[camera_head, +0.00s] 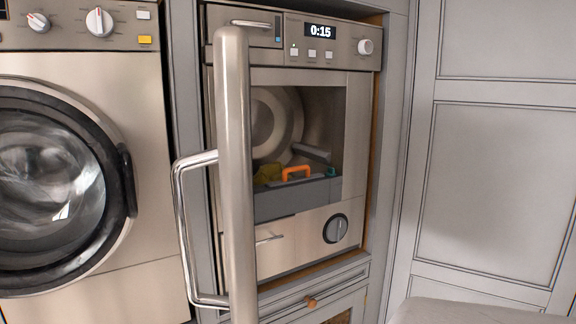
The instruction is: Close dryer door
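The dryer (305,218) is a beige built-in cabinet machine in the middle of the head view, with a lit display (320,31) reading 0:15. Its door (235,150) stands open and points toward me, so I see it almost edge-on as a tall grey upright. A chrome bar handle (183,220) sticks out from the door's left side. The hinge line is hidden. Behind the door, the dryer's inside shows a pale round part (275,122), a grey bin (300,197) and an orange item (296,172). My gripper is not in view.
A front-loading machine with a round, shut, dark-rimmed door (62,180) stands at the left. Grey cabinet panels (500,190) are at the right. A drawer with a wooden knob (311,302) is below the dryer. A pale rounded surface (480,312) shows at the bottom right.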

